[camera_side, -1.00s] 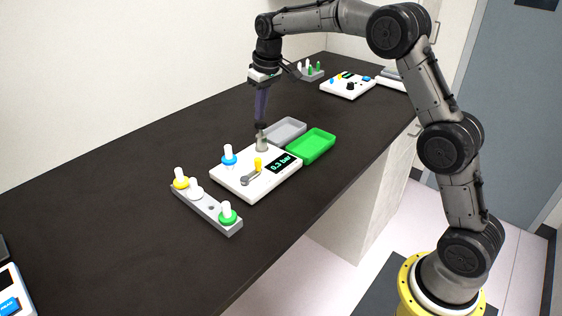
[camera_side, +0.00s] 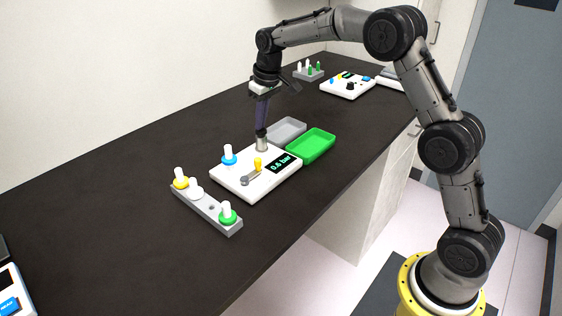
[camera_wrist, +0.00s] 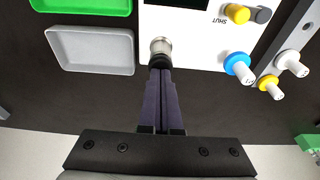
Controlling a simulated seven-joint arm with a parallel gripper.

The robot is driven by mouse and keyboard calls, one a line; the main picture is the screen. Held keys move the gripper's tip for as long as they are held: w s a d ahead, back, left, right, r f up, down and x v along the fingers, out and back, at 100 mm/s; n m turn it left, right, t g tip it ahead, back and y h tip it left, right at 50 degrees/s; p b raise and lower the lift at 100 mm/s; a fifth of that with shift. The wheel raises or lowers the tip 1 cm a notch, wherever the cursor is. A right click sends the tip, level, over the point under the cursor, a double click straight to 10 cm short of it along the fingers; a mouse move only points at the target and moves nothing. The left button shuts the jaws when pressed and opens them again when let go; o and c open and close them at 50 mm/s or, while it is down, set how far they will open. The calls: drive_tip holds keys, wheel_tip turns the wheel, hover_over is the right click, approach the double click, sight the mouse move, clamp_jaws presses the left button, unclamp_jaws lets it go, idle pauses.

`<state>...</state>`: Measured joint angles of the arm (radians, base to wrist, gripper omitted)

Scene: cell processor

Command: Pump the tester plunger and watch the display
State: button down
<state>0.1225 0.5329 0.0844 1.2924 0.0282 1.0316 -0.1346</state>
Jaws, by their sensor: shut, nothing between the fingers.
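The white tester (camera_side: 235,178) lies on the dark bench and also shows in the wrist view (camera_wrist: 190,50). Its display (camera_side: 282,162) reads 0.6 bar in the side view; in the wrist view only its dark edge shows. The metal plunger (camera_side: 262,146) stands at the tester's back corner and also shows in the wrist view (camera_wrist: 160,46). My gripper (camera_side: 262,132) is shut and empty, pointing down with its fingertips at the plunger's top, apparently touching it. In the wrist view my gripper (camera_wrist: 160,68) partly hides the plunger's dark top.
A blue-collared white peg (camera_side: 229,155) and a yellow-knobbed lever (camera_side: 256,168) stand up from the tester. Grey (camera_side: 287,130) and green (camera_side: 311,145) trays sit beside it. A grey rack (camera_side: 206,209) with capped pegs lies in front.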

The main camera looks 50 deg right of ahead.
drive_tip(key=shift+f, duration=0.35)
drive_tip(key=shift+w+v, duration=0.2)
drive_tip(key=shift+v, duration=0.85)
drive_tip(key=shift+w+v, duration=0.25)
drive_tip(key=shift+v, duration=0.75)
drive_tip(key=shift+r, duration=0.2)
drive_tip(key=shift+w+v, duration=0.25)
drive_tip(key=shift+v, duration=0.9)
drive_tip(key=shift+w+v, duration=0.25)
drive_tip(key=shift+v, duration=0.95)
drive_tip(key=shift+r, duration=0.1)
